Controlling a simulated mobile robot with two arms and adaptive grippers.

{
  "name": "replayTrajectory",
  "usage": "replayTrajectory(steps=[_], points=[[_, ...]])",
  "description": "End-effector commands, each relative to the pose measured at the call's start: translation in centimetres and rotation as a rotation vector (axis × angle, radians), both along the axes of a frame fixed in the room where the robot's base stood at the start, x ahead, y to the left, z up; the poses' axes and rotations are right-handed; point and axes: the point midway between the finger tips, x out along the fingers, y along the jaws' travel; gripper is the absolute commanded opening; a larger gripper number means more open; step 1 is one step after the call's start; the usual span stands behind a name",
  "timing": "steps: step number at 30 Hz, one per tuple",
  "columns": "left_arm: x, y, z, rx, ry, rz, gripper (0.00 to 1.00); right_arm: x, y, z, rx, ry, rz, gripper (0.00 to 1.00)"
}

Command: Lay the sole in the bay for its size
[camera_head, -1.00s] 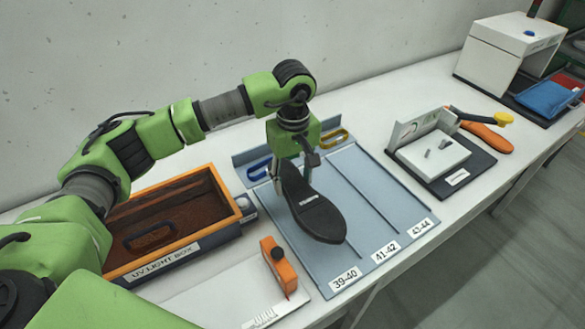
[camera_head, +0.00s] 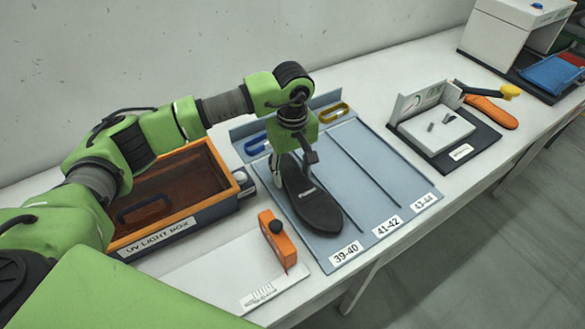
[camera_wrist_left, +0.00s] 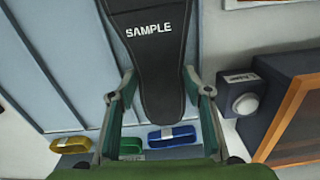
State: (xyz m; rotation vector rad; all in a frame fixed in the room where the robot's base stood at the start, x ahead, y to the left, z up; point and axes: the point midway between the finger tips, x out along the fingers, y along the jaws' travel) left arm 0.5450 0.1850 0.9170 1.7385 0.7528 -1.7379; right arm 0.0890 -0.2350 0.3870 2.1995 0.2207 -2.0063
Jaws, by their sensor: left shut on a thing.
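My left gripper (camera_head: 290,168) is shut on the heel end of a black sole (camera_head: 313,204). The sole's word SAMPLE shows in the left wrist view (camera_wrist_left: 155,52), with one finger of the gripper (camera_wrist_left: 158,95) on each side. The sole is over the left bay, marked 39-40 (camera_head: 347,252), of the blue-grey tray (camera_head: 375,165), toe toward the front edge. I cannot tell whether it touches the bay floor. The bays marked 41-42 (camera_head: 388,227) and 43-44 (camera_head: 424,202) are empty. My right gripper is not in view.
Blue (camera_wrist_left: 172,136), green (camera_wrist_left: 130,147) and yellow (camera_wrist_left: 71,144) loops sit along the tray's back. The UV light box (camera_head: 170,205) stands left. An orange-ended measuring plate (camera_head: 250,285) lies front left. A white fixture (camera_head: 440,140) stands right. Low dividers separate the bays.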

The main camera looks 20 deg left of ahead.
Motion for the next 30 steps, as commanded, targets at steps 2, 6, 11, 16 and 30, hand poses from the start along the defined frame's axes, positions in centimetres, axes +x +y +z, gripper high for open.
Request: replayTrajectory(steps=[2, 6, 11, 16, 30], points=[[0.1, 0.0, -0.6, -0.001, -0.002, 0.0, 0.18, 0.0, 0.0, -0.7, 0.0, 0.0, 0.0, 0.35], [0.0, 0.0, -0.6, -0.001, -0.001, 0.0, 0.18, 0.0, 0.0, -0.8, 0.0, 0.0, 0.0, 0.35], [0.0, 0.0, -0.6, -0.001, -0.001, 0.0, 0.18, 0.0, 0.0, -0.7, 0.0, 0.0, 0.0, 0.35], [0.0, 0.0, -0.6, -0.001, -0.001, 0.0, 0.65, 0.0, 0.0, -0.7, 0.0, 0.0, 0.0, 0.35], [0.1, 0.0, 1.4, -0.001, -0.004, 0.0, 0.65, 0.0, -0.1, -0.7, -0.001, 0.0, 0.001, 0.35]])
